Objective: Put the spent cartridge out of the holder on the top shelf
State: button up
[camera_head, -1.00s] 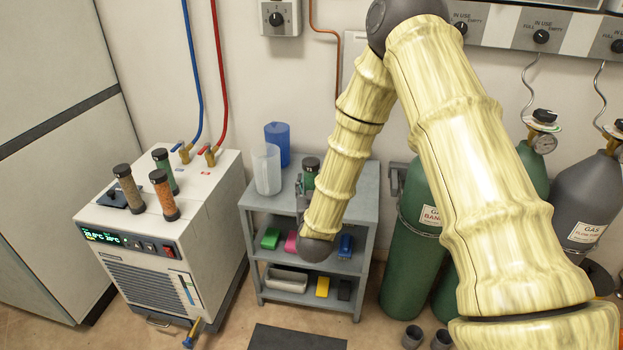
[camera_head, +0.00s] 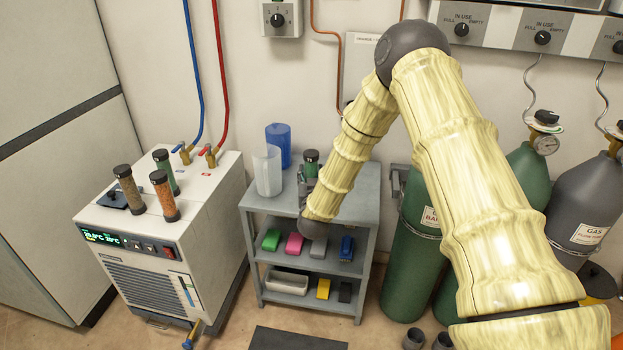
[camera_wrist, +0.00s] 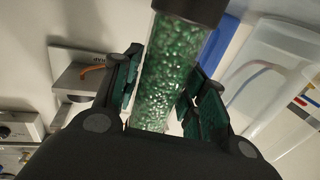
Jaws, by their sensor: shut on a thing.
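My gripper (camera_wrist: 163,78) is shut on a clear cartridge of green beads with a dark cap (camera_wrist: 168,70), one finger on each side. In the head view this green cartridge (camera_head: 311,168) stands about upright over the right half of the grey rack's top shelf (camera_head: 345,200). My arm hides its lower end, so I cannot tell whether it touches the shelf. Three capped cartridges stand on the white chiller at left: a brown one (camera_head: 129,190), an orange one (camera_head: 164,197) and a green one (camera_head: 164,170). A holder is not clearly made out.
A clear beaker (camera_head: 267,172) and a blue beaker (camera_head: 279,143) stand on the top shelf's left back, close to the cartridge. Lower shelves hold small coloured boxes and a grey tray (camera_head: 287,281). Green gas cylinders (camera_head: 411,245) stand right of the rack. The top shelf's right side looks clear.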

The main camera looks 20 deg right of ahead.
jog(key=shift+f, duration=0.4)
jog(key=shift+f, duration=0.15)
jog(key=o, duration=1.3)
jog(key=shift+c, duration=0.2)
